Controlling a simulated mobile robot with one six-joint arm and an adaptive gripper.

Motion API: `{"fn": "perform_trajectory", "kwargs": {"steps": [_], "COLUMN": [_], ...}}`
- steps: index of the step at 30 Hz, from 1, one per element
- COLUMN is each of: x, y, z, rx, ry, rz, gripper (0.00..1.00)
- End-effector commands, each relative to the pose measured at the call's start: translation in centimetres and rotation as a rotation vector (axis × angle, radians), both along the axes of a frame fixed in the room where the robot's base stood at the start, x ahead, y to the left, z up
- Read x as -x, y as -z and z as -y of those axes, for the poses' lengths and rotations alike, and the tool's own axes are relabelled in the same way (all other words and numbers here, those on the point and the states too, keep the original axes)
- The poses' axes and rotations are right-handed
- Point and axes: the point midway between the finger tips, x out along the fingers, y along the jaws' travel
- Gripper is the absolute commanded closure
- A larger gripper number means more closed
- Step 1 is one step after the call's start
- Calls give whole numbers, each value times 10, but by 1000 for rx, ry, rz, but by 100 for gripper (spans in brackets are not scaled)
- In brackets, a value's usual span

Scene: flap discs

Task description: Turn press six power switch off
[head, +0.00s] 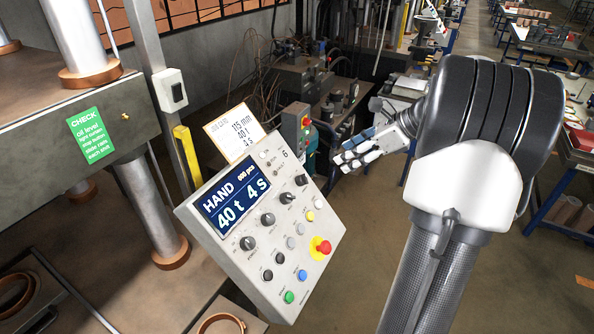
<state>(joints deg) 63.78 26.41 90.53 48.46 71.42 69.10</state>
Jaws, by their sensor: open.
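The grey control panel (255,262) marked 6 stands tilted in the middle of the head view. Its screen (234,201) is lit and reads HAND, 40 t, 4 s. Several black knobs and coloured buttons sit on its face, including a black rotary knob (302,180) at the upper right and a red mushroom button (321,246) on yellow. The small labels are too blurred to tell which control is the power switch. My gripper (340,160) is open and empty, beyond the panel's upper right edge and apart from it.
A grey box with a dark switch (177,92) hangs on a post left of the panel. The press (60,110) with thick columns fills the left. A card (236,131) stands above the panel. Machinery with hoses (300,80) lies behind; open floor shows below my arm.

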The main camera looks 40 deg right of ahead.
Motion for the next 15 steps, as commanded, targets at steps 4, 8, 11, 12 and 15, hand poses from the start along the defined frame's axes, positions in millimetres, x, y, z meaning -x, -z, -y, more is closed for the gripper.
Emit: {"fn": "perform_trajectory", "kwargs": {"steps": [4,8,11,12,15], "x": [-16,-33,-48,-53,-67], "y": [20,40,55,62,77], "z": [-10,-20,-27,-30,-37], "rx": [-4,-2,-1,-1,0], "ry": [-6,-8,-8,-8,-9], "rz": [-3,-4,-4,-5,-4], "gripper": [53,53,53,53,53]}}
